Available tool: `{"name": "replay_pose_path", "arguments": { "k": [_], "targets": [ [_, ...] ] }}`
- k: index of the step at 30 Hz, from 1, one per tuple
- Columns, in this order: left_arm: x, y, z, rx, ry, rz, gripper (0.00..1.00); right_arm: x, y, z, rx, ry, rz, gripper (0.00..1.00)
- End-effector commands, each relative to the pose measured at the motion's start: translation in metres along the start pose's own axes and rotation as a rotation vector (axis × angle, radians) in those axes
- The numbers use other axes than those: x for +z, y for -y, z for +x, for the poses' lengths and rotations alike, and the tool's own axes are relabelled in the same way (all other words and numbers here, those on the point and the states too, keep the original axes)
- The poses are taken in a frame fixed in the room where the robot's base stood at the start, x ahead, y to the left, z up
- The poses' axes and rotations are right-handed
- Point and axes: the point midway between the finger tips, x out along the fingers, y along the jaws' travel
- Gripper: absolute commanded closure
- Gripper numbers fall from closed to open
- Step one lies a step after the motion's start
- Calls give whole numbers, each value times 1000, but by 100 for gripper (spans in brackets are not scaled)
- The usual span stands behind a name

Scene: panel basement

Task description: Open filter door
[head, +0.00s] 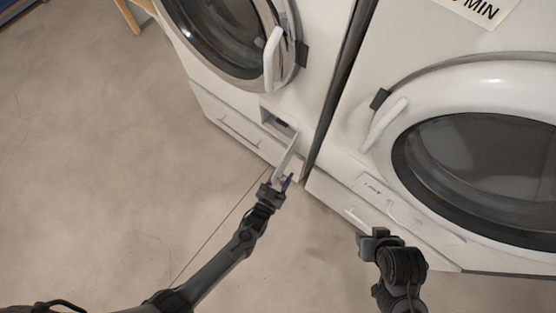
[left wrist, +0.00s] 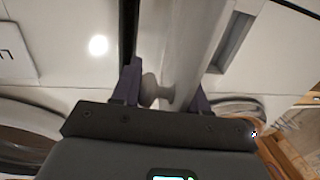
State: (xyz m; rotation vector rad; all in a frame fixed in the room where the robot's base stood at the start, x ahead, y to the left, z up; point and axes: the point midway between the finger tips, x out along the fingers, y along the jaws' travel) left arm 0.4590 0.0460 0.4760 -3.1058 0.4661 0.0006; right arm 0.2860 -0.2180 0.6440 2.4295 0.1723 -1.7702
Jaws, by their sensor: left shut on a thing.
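The filter door (head: 288,158) is a small white panel at the lower right of the left machine. It stands swung out from the front, and the recess (head: 279,122) behind it shows. My left gripper (head: 277,183) is at the door's outer end.
The left machine has a round glass door (head: 215,35) and a lower drawer front (head: 238,127). The right machine has a large round door (head: 480,170) and a closed small flap (head: 390,202). Bare floor (head: 110,150) is open at the left.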

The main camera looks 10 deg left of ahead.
Motion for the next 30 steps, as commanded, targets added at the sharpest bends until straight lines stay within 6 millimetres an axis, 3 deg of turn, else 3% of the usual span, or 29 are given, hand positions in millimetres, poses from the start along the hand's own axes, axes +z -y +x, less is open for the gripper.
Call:
{"name": "replay_pose_path", "arguments": {
  "k": [13,14,16,26,30],
  "targets": [
    [-1,-4,1,-5,-2,-2,100,0,1,0,-2,0,2,57],
    [-1,-4,1,-5,-2,-2,53,0,1,0,-2,0,3,57],
    [-1,-4,1,-5,-2,-2,43,0,1,0,-4,-1,5,57],
    [0,-2,-1,-8,0,-1,42,-1,2,-1,-7,-2,8,57],
    [-1,-2,-11,-8,0,0,42,-2,2,-6,-7,-2,8,57]
  ]
}}
